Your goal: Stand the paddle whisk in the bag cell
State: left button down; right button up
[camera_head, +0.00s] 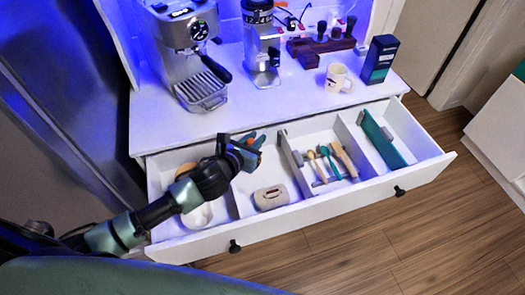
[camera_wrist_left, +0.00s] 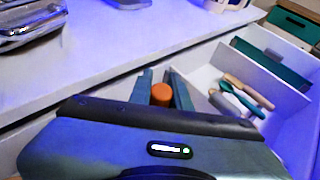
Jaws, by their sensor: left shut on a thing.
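My left gripper (camera_head: 246,150) is above the open drawer, over its left part. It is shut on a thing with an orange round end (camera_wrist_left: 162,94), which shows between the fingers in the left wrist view. The rest of that thing is hidden, so I cannot tell if it is the paddle whisk. The white drawer (camera_head: 290,222) is split into cells. Several slim tools, among them a teal one (camera_head: 329,163), lie in a middle-right cell. The rightmost cell (camera_head: 408,126) holds a long teal slab (camera_head: 385,140). I cannot tell which is the bag cell.
A beige block (camera_head: 271,197) lies in a cell under the gripper. The espresso machine (camera_head: 190,50), grinder (camera_head: 261,45), mug (camera_head: 338,77) and dark box (camera_head: 379,59) stand on the counter behind. White dividers (camera_head: 291,160) rise between the cells.

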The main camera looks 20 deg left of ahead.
pick_arm(q)
notch_tip(320, 180, down, 6)
jog(key=shift+f, duration=0.2)
jog(key=w, duration=0.2)
jog(key=w+d+p, duration=0.1)
jog(key=w, duration=0.1)
jog(key=shift+w+r, duration=0.1)
jog(key=shift+w, duration=0.1)
jog(key=shift+s+f, duration=0.15)
jog(key=shift+f, duration=0.65)
jog(key=shift+a, duration=0.1)
jog(key=shift+s+r, duration=0.1)
jog(key=c, duration=1.7)
grip_release()
jog(key=shift+f, duration=0.2)
jog(key=shift+c, duration=0.2)
jog(key=o, duration=0.4)
